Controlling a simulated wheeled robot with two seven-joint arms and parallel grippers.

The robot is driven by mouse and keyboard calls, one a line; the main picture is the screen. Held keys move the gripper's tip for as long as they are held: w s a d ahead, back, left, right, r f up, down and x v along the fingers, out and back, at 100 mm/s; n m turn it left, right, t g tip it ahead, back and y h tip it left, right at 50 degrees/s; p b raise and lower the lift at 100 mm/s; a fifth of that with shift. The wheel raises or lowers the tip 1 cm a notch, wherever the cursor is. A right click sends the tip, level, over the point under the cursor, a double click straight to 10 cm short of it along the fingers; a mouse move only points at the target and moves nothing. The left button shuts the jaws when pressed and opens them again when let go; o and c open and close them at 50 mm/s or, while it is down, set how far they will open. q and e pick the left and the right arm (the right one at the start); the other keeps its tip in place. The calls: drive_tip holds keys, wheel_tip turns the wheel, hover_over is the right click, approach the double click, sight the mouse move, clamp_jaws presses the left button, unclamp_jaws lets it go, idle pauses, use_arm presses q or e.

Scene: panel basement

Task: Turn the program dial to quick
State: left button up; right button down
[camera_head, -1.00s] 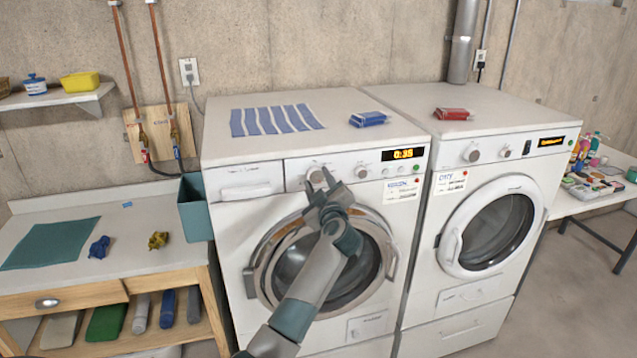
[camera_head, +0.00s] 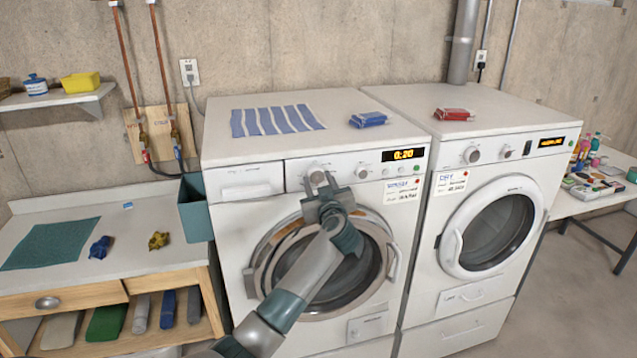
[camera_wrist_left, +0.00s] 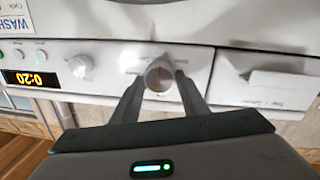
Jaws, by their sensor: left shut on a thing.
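The program dial (camera_head: 318,174) is the left knob on the washer's (camera_head: 240,152) front panel. In the left wrist view the dial (camera_wrist_left: 159,76) sits between my two fingers. My left gripper (camera_head: 319,182) is shut on the dial, with a fingertip on each side of it. The washer's display (camera_head: 404,155) reads 0:20, and it also shows in the left wrist view (camera_wrist_left: 30,79). The print around the dial is too small to read. My right gripper is not in view.
A second knob (camera_head: 362,172) is right of the dial. The dryer (camera_head: 500,100) stands right of the washer. A teal bin (camera_head: 195,210) hangs at the washer's left side. A striped cloth (camera_head: 275,121) and a blue packet (camera_head: 368,120) lie on the washer's top.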

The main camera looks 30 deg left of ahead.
use_arm(q)
drive_tip(key=shift+f, duration=0.1)
drive_tip(key=o, duration=1.1)
drive_tip(key=shift+c, duration=0.2)
drive_tip(key=b+v, duration=0.5)
drive_tip(key=v, duration=1.2)
drive_tip(key=shift+s, duration=0.2)
drive_tip(key=shift+d, duration=0.1)
